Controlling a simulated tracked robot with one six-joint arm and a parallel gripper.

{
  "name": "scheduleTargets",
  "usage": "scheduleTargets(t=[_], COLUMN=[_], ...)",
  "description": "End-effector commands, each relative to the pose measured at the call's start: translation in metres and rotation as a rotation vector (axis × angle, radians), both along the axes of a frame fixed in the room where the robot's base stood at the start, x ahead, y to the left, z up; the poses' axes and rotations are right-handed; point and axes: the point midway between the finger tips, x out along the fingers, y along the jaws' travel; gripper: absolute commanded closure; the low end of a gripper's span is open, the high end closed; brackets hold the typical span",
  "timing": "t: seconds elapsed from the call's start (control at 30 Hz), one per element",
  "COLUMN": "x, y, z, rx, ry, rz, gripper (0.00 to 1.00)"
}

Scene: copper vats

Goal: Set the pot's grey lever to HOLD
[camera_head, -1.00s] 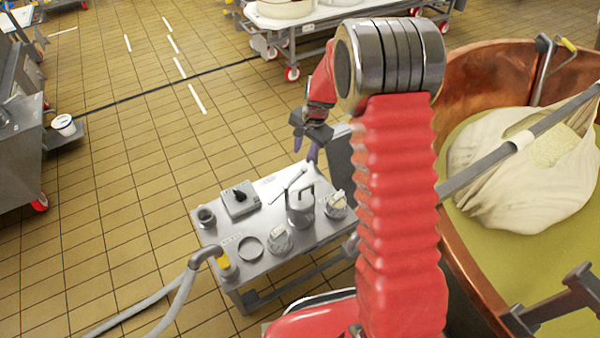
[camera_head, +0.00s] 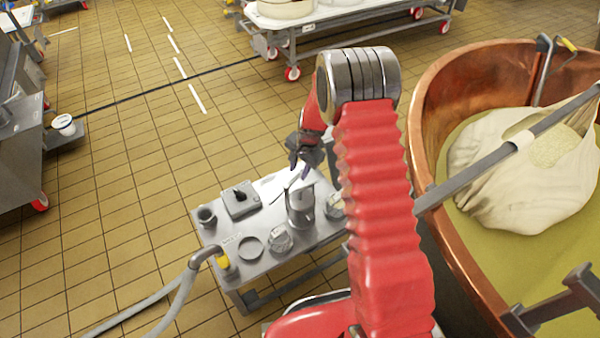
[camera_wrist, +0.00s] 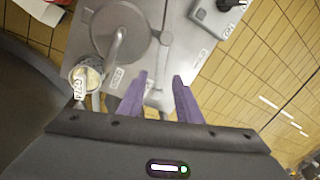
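The grey metal pot (camera_head: 300,206) stands on the steel table, and its round top (camera_wrist: 122,30) shows in the wrist view. The grey lever (camera_wrist: 159,85) sticks out beside the pot, with its outer end between my purple fingertips in the picture. I cannot tell whether they touch it or are above it. My gripper (camera_head: 304,163) is over the back of the pot, and its fingers (camera_wrist: 160,84) are apart with gaps on both sides of the lever. A small label (camera_wrist: 116,77) lies beside the pot, too blurred to read.
The steel table (camera_head: 262,268) also holds a grey box with a black knob (camera_head: 240,199), a shallow ring (camera_head: 251,248), a small cup (camera_head: 206,217) and jars (camera_head: 279,240). A hose (camera_head: 185,280) runs off the left. A copper vat (camera_head: 455,262) stands close on the right.

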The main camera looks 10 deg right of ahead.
Motion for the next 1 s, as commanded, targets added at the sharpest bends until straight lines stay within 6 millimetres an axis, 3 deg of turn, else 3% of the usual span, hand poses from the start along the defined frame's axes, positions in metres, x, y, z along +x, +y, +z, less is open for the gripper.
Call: scheduleTargets(t=[0.23,0.57,1.0], x=[0.004,0.004,0.004], y=[0.002,0.002,0.002], z=[-0.021,-0.023,-0.023], rx=[-0.001,0.0,0.0], ry=[-0.001,-0.001,-0.001], rz=[0.0,-0.001,-0.001], gripper=[0.68,0.68,0.98])
